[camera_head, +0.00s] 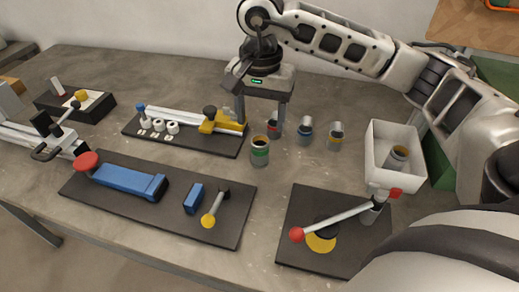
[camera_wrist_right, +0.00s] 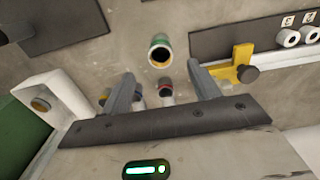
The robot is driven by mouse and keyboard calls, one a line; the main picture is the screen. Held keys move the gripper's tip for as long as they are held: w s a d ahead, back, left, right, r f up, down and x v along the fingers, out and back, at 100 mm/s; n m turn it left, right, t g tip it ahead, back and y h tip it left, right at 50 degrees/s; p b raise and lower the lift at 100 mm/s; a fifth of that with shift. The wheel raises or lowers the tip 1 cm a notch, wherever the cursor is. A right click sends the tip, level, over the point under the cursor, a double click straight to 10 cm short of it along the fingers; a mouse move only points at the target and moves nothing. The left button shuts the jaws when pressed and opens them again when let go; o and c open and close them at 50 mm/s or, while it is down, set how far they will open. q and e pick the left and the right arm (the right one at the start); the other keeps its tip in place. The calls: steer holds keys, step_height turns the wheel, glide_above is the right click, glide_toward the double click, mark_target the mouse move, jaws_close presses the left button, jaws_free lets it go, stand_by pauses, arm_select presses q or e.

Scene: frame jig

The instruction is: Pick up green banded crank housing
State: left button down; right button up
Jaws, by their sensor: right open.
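The green banded crank housing (camera_head: 260,153) is a small grey cylinder with a green band and a dark open top. It stands upright on the grey table, at the front of a small group of housings. In the right wrist view, the green banded housing (camera_wrist_right: 160,52) shows just beyond the fingertips, about midway between them. My right gripper (camera_head: 259,112) is open and empty, pointing down above and behind it. The fingers (camera_wrist_right: 161,73) are apart and touch nothing that I can see. My left gripper does not show.
A red banded housing (camera_head: 274,130) stands close behind the green one. Blue (camera_head: 305,133) and yellow-topped (camera_head: 335,137) housings stand to the right. A white bin (camera_head: 375,180) holds another housing. Dark fixture plates (camera_head: 230,228) lie in front, and a rail fixture (camera_head: 185,145) lies left.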

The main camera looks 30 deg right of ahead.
mark_target(260, 141)
step_height(260, 141, down, 8)
steer(key=shift+r+p, duration=0.1)
steer(key=shift+p, duration=0.4)
steer(key=c, duration=1.1)
steer(key=shift+r, duration=0.1)
